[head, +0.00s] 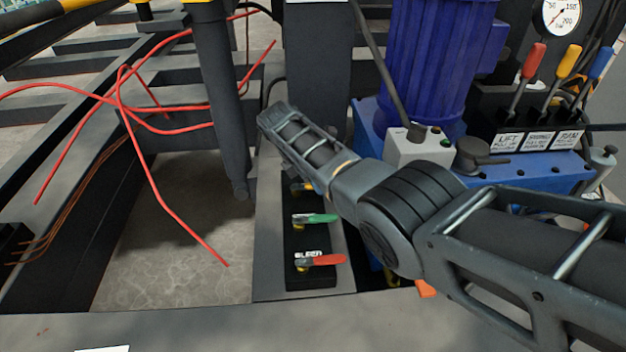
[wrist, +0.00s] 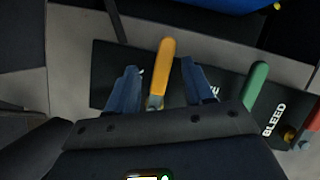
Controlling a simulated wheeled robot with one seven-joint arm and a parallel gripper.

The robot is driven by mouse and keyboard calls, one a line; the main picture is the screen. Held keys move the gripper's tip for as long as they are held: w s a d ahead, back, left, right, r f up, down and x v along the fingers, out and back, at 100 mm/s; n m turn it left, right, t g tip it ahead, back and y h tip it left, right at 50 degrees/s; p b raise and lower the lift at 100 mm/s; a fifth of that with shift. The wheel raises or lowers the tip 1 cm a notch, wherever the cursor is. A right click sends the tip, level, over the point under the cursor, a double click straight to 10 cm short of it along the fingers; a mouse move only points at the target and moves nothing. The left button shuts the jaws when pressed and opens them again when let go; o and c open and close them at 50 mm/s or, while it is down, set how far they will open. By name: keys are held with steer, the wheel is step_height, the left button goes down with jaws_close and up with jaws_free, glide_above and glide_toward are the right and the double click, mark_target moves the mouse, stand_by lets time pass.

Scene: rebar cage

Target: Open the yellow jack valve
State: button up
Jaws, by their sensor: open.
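The yellow valve handle (wrist: 165,68) rises from its pivot between the two blue fingers of my gripper (wrist: 160,88) in the wrist view. The gripper is open, with a gap on each side of the handle; I see no contact. In the head view my arm covers most of this valve, with only a bit of yellow (head: 302,187) showing below the arm. My fingers cannot be made out there. The black valve plate (head: 310,240) carries the valves in a row.
A green handle (head: 320,218) and a red handle (head: 325,260) marked BLEED sit beside the yellow one. A blue pump unit (head: 425,65) with red, yellow and blue levers stands to the right. Red bent rods (head: 165,205) and a dark post (head: 222,100) are on the left.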

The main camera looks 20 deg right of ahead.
steer(key=shift+c, duration=0.3)
jaws_close()
